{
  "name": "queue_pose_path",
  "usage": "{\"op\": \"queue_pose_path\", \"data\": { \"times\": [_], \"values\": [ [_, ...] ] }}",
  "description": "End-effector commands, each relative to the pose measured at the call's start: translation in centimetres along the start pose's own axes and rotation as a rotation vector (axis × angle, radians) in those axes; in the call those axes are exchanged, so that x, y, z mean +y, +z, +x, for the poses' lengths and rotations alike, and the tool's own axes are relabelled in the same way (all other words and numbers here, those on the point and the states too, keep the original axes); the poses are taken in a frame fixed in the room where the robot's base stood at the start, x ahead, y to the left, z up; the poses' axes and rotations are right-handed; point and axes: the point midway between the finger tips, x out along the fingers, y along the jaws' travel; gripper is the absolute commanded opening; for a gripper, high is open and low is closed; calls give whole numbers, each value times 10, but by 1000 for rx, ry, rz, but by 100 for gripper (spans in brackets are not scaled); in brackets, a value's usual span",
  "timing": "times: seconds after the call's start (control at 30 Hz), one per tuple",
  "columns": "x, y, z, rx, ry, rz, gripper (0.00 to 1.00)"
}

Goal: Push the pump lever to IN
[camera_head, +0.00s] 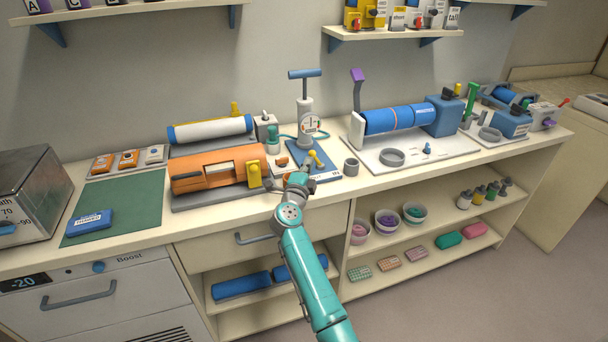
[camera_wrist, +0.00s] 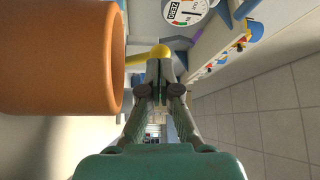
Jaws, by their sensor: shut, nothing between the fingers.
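A yellow lever (camera_head: 316,158) stands tilted at the base. My gripper (camera_head: 301,174) is shut and empty, low in front of the pump beside the lever. In the wrist view the closed fingertips (camera_wrist: 159,68) are close to the yellow lever (camera_wrist: 148,56); I cannot tell whether they touch. The IN marking is not readable.
A large orange cylinder (camera_wrist: 62,58) fills the left of the wrist view. An orange device (camera_head: 212,172) stands left of the pump. A shelf (camera_head: 380,33) hangs above.

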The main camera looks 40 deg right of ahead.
Motion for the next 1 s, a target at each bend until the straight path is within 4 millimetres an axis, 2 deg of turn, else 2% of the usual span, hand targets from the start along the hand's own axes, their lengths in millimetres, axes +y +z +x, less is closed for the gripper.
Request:
{"op": "queue_pose_path", "data": {
  "times": [0.2, 1.0],
  "values": [
    [0, 0, 13, 0, 0, 0, 0],
    [-3, 3, 19, 0, 0, 0, 0]
  ]
}}
